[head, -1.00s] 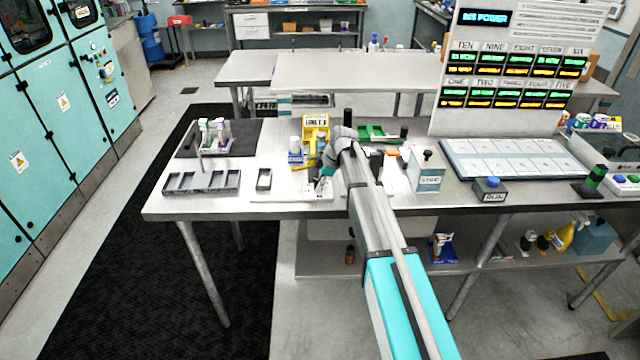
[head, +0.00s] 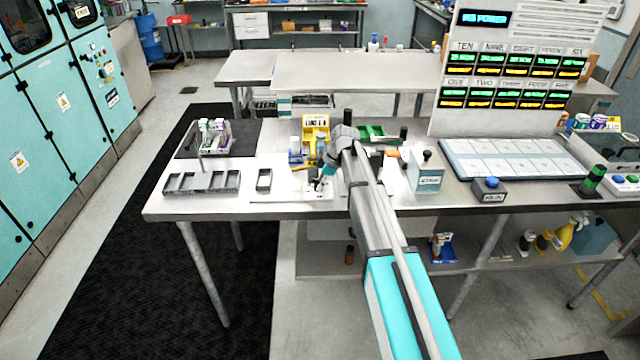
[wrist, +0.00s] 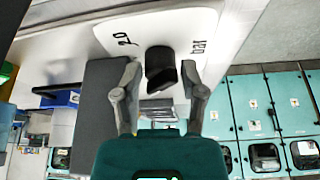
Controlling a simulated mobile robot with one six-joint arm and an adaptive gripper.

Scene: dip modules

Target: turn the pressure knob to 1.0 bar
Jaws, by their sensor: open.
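The pressure knob (wrist: 160,68) is a dark knob on a white panel (wrist: 110,32) in the wrist view. The panel carries the marks "2.0" and "bar" near the knob; I see no "1.0" mark. My gripper (wrist: 158,75) is open, with one finger on each side of the knob and a visible gap to it on both sides. In the head view my gripper (head: 322,183) is low over a white plate (head: 290,197) near the table's front edge; the knob is too small to make out there.
A grey slotted tray (head: 201,190) and a small grey box (head: 264,179) lie to the left. A yellow bin (head: 316,122) and a white bottle (head: 295,150) stand behind my gripper.

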